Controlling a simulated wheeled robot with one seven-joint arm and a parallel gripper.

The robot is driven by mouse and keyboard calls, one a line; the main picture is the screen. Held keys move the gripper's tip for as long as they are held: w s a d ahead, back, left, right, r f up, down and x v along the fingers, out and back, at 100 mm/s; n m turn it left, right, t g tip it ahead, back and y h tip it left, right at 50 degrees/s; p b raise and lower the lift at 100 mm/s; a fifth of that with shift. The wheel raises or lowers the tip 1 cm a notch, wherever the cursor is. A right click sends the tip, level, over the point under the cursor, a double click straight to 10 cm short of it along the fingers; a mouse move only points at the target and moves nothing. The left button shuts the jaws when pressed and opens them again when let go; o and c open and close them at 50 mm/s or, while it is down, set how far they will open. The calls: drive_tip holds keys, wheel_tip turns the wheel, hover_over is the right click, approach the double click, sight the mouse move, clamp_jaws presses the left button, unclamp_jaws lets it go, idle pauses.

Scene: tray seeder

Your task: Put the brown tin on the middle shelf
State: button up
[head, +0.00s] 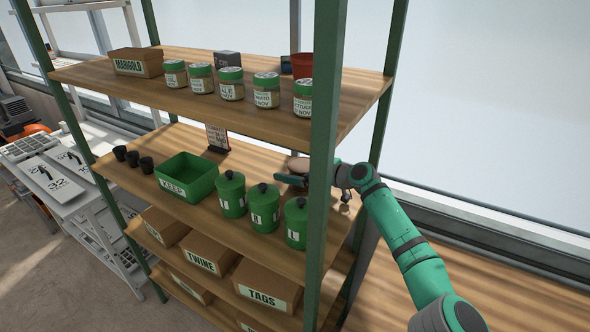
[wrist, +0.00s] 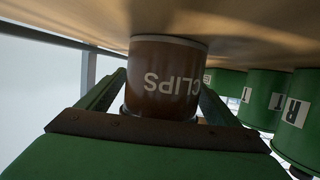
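The brown tin (wrist: 165,80), labelled CLIPS, shows upside down in the wrist view, between the two fingers of my gripper (wrist: 163,95). The fingers lie along both its sides and appear closed on it. Its base is at the wooden middle shelf (wrist: 110,35); I cannot tell whether it rests there or hangs just above. In the head view my gripper (head: 300,174) reaches in from the right behind the green post, over the right part of the middle shelf (head: 250,155). Only the tin's brownish top (head: 298,163) shows there, partly hidden by a finger.
Green lidded canisters (head: 264,207) stand along the middle shelf's front edge, near my gripper. A green KEEP bin (head: 187,177), small black pots (head: 132,158) and a card sign (head: 217,138) are further left. The green post (head: 325,150) stands before my gripper. Jars (head: 231,84) line the top shelf.

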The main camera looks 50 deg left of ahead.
drive_tip(key=shift+d, duration=0.15)
drive_tip(key=shift+r, duration=0.2)
drive_tip(key=shift+s+d+r, duration=0.1)
drive_tip(key=shift+d, duration=0.15)
drive_tip(key=v, duration=1)
drive_tip(key=shift+d, duration=0.15)
drive_tip(key=shift+w+d+r, duration=0.15)
drive_tip(key=shift+w+d, duration=0.2)
drive_tip(key=shift+d, duration=0.3)
drive_tip(key=shift+s+a, duration=0.25)
drive_tip(key=shift+s+a, duration=0.1)
